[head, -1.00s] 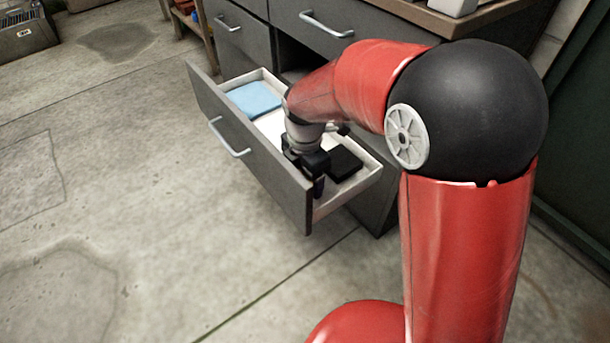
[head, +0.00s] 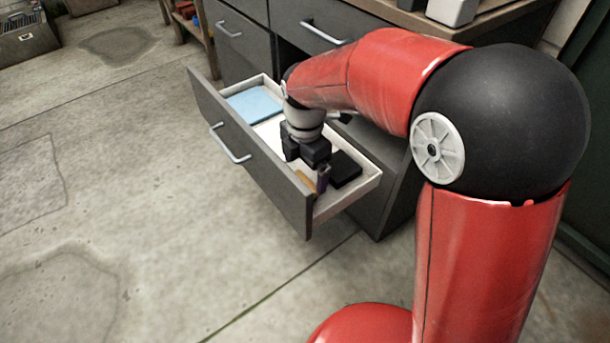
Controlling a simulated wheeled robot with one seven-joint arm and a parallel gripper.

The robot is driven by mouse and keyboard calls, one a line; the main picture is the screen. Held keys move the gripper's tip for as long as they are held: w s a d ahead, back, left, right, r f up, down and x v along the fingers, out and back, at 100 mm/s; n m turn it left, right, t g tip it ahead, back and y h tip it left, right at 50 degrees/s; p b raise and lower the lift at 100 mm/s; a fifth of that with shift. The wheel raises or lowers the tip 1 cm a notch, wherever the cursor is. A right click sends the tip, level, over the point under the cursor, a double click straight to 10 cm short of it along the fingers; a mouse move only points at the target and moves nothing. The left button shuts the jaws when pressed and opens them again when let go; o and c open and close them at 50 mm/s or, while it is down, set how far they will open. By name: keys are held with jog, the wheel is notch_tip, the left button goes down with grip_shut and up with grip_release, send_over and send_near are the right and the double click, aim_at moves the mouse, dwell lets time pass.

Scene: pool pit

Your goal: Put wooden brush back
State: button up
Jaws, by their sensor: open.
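A grey drawer (head: 262,172) with a white inside stands pulled out from the cabinet. A small tan piece (head: 304,181), which looks like part of the wooden brush, shows low in the drawer near its front panel. The rest of it is hidden by my gripper and the panel. My gripper (head: 311,174) points down over the right half of the drawer, close beside or above the tan piece. Its jaws are open, with a dark finger showing just right of the tan piece.
A folded blue cloth (head: 253,104) lies in the drawer's far left part. A flat black object (head: 344,168) lies to the right of my gripper. The cabinet (head: 300,28) rises behind, under a wooden top (head: 408,13). The floor in front is clear.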

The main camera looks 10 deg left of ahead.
aim_at(306, 181)
notch_tip(306, 181, up, 7)
jog(key=p, duration=0.1)
jog(key=s+d+r+m+t, duration=0.1)
jog(key=s+d+r+m, duration=0.15)
jog(key=d+m, duration=0.5)
jog(key=s+d+r+m+t, duration=0.2)
jog(key=d+r+m, duration=0.2)
jog(key=d+m, duration=0.3)
jog(key=s+d+m+t, duration=0.2)
jog(key=s+d+m, duration=0.8)
jog(key=m, duration=0.3)
jog(key=shift+s+d+f+t, duration=0.15)
jog(key=shift+d+f+t, duration=0.15)
jog(key=shift+d, duration=0.45)
jog(key=shift+r+m, duration=0.1)
jog(key=shift+m, duration=0.15)
